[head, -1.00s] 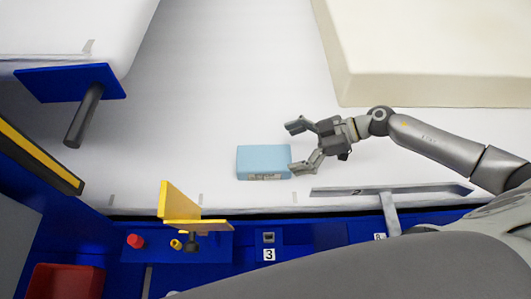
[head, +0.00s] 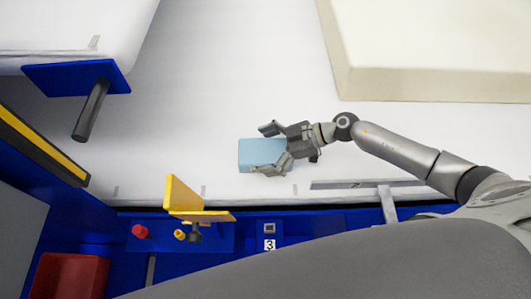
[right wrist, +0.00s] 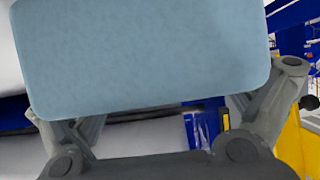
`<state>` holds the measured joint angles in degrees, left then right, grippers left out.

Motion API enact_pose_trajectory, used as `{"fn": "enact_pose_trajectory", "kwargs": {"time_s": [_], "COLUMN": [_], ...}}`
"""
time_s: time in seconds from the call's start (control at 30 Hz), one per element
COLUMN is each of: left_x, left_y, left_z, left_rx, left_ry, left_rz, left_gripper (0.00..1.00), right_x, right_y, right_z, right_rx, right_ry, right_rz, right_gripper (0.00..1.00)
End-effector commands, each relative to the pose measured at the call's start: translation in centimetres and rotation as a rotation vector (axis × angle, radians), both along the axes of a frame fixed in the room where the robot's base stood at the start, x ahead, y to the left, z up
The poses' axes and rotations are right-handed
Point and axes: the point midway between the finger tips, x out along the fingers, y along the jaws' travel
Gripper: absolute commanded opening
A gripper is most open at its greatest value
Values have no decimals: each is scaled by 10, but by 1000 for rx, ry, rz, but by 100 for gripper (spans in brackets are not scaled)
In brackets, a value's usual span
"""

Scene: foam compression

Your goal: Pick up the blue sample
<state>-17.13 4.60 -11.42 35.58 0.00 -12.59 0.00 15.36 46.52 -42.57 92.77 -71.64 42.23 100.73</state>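The blue sample (head: 258,152) is a light blue block on the white surface, near its front edge. It also fills the upper part of the right wrist view (right wrist: 150,55). My right gripper (head: 265,149) is open at the sample, coming from the right. In the head view one finger is just beyond the sample's far edge and the other overlaps its near side. In the right wrist view the fingers spread to either side, with their tips hidden by the sample. I cannot tell whether either finger touches it. My left gripper is not in view.
A large cream block (head: 440,50) stands at the back right. A blue plate on a dark rod (head: 75,78) is at the upper left. A yellow bracket (head: 184,195) and a red button (head: 140,231) are at the front panel. The white surface behind the sample is clear.

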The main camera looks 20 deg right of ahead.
Motion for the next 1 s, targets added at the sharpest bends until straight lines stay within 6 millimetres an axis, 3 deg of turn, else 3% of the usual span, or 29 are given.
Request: {"fn": "enact_pose_trajectory", "kwargs": {"time_s": [0.23, 0.77, 0.83, 0.9, 1.0], "left_x": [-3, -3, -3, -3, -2], "left_y": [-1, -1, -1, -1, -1], "left_z": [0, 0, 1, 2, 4], "left_rx": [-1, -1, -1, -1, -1], "left_ry": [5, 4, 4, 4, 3], "left_rz": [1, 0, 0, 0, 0], "left_gripper": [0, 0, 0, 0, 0], "right_x": [0, -2, -1, -1, 0], "right_y": [0, 0, 0, 0, -1], "right_z": [0, 0, 5, 12, 29], "right_rx": [0, -2, -2, -1, 0], "right_ry": [0, 4, 3, 1, -2], "right_rz": [0, 2, 2, 2, 1], "right_gripper": [71, 69, 68, 61, 60]}}
